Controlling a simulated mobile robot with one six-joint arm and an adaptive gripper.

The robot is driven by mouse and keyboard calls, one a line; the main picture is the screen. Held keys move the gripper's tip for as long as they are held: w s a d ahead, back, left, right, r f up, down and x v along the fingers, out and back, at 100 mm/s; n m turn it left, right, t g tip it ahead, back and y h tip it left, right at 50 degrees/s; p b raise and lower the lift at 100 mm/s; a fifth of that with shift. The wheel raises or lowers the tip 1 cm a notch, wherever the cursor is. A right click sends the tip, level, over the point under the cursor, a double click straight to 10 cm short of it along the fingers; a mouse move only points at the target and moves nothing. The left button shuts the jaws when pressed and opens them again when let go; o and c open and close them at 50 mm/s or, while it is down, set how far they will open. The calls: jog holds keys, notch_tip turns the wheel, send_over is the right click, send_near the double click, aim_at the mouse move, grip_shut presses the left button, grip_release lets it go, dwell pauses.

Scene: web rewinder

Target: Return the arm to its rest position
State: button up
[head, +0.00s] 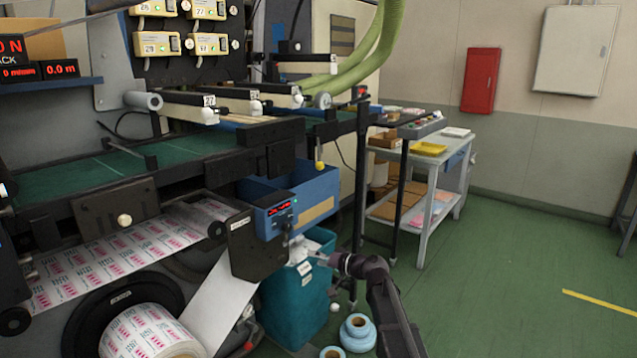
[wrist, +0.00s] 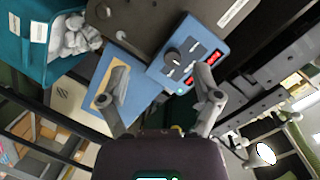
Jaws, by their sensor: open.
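My arm (head: 382,295) rises from the bottom edge of the head view, right of centre, and bends left to my gripper (head: 318,259). The gripper is in front of the machine, over the teal bin's right side in the picture. In the wrist view my gripper (wrist: 160,80) is open, its two fingers spread with nothing between them. The blue control box (wrist: 185,62), with red displays and a dark knob, lies beyond the fingertips; I cannot tell the gap. In the head view the control box (head: 276,216) is above and left of the gripper.
The teal bin (head: 291,306) holds crumpled white waste. Light-blue rolls (head: 357,332) stand on the floor beside my arm. A printed web roll (head: 147,335) is at lower left. A grey cart (head: 428,160) stands behind. Green floor (head: 500,290) is clear at right.

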jog(key=s+d+f+n+g+h, duration=0.1)
jog(key=s+d+f+g+h, duration=0.2)
jog(key=s+f, duration=0.4)
jog(key=s+d+f+g+h, duration=0.2)
jog(key=s+d+f+h, duration=0.15)
jog(key=s, duration=0.55)
jog(key=s+d+f+m+g+h, duration=0.1)
jog(key=s+d+f+g+h, duration=0.15)
jog(key=s+d, duration=0.4)
jog(key=s+d+f+m+g+h, duration=0.1)
jog(key=s+d+f+h, duration=0.1)
jog(key=s+d+h, duration=0.4)
notch_tip(320, 180, up, 17)
jog(key=a+y+p, duration=0.1)
jog(key=p, duration=1.6)
jog(key=shift+s+a+r+y, duration=0.15)
jog(key=shift+s+a+y, duration=0.1)
jog(key=shift+y, duration=0.15)
jog(key=c, duration=0.3)
jog(key=shift+c, duration=0.2)
jog(key=shift+a, duration=0.15)
